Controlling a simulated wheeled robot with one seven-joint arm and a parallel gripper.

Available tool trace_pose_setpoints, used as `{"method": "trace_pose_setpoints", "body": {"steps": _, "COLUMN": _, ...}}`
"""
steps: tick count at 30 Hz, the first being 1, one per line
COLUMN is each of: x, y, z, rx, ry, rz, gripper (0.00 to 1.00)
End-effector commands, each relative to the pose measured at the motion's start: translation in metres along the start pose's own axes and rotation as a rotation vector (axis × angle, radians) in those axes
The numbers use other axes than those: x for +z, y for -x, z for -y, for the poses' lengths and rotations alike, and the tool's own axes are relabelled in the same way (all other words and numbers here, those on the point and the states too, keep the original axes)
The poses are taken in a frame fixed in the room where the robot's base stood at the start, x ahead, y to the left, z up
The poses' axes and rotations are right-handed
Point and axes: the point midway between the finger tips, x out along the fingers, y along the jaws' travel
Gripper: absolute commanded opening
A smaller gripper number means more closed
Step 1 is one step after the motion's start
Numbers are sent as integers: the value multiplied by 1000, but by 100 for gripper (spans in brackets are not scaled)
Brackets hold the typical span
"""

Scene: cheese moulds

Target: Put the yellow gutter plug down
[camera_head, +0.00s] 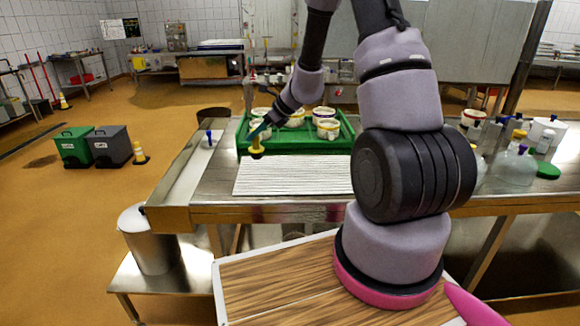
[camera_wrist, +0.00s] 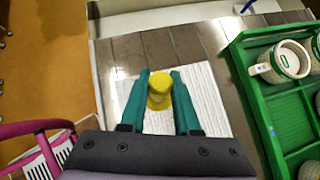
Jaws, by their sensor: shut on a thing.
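The yellow gutter plug (camera_head: 257,150) is held at the end of my arm, over the white ribbed mat (camera_head: 290,178) on the metal table. My gripper (camera_head: 262,132) has teal fingers and is shut on the plug. In the wrist view the plug (camera_wrist: 159,84) sits between the two fingertips of my gripper (camera_wrist: 160,88), with the ribbed mat (camera_wrist: 205,100) beneath. A gap between plug and mat seems to show, but its height is hard to tell.
A green tray (camera_head: 341,133) with several white moulds (camera_head: 328,128) stands behind the mat. A blue-topped item (camera_head: 209,138) stands in the gutter (camera_head: 185,180) at the table's left. Bottles (camera_head: 517,165) crowd the right end. The mat's visible surface is clear.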

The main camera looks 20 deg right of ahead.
Motion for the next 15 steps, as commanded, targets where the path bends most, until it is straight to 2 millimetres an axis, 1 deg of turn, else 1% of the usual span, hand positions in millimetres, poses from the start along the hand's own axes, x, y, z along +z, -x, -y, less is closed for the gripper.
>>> {"method": "trace_pose_setpoints", "body": {"steps": 1, "x": -9, "y": -8, "z": -1, "rx": 4, "ry": -5, "rz": -3, "gripper": 0}}
{"method": "trace_pose_setpoints", "body": {"steps": 3, "x": -17, "y": -17, "z": -1, "rx": 4, "ry": -5, "rz": -2, "gripper": 0}}
{"method": "trace_pose_setpoints", "body": {"steps": 9, "x": -31, "y": -31, "z": 0, "rx": 1, "ry": -1, "rz": 0, "gripper": 0}}
{"method": "trace_pose_setpoints", "body": {"steps": 15, "x": -52, "y": -52, "z": 0, "rx": 1, "ry": -3, "rz": -1, "gripper": 0}}
